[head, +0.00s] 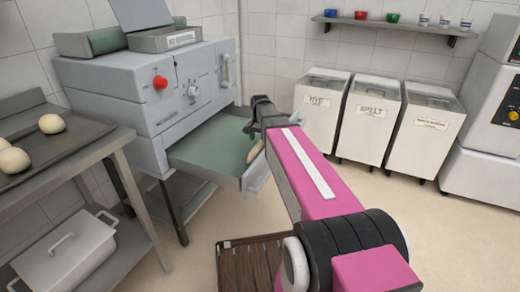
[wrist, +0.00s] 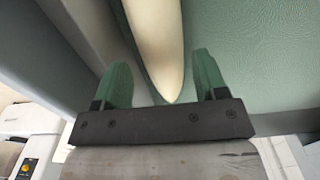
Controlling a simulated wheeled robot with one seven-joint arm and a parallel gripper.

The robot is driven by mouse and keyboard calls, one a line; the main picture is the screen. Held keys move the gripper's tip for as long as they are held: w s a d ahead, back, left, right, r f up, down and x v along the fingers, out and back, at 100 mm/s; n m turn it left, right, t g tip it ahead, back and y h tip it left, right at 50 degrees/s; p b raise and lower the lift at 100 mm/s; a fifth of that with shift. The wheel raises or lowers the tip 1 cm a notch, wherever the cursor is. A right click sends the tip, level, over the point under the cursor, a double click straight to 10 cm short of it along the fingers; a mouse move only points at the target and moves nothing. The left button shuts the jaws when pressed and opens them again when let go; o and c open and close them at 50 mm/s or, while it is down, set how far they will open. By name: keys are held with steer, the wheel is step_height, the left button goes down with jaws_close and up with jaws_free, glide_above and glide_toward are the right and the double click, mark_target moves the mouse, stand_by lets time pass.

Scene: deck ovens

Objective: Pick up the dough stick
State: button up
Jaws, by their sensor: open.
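The dough stick (wrist: 158,42) is a pale, tapered roll. In the wrist view its pointed end lies between the two fingers of my gripper (wrist: 160,82), with a gap on each side. The gripper is open and I see no finger touching the dough. In the head view the dough stick (head: 255,151) lies on the green tray (head: 213,146) of the grey machine, near its right edge. My gripper (head: 250,128) is over that edge there, and my pink arm hides part of the tray.
The tray has a raised metal rim (head: 257,181). The grey machine (head: 150,95) stands behind it. A steel table (head: 95,145) with dough balls is at the left. White bins (head: 367,118) stand at the back right. A dark slatted crate (head: 248,262) is on the floor in front.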

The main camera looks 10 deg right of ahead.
mark_target(260, 144)
step_height(260, 144, down, 5)
stand_by(0.3)
steer(key=c, duration=0.7)
steer(key=shift+r, duration=0.1)
steer(key=shift+c, duration=0.2)
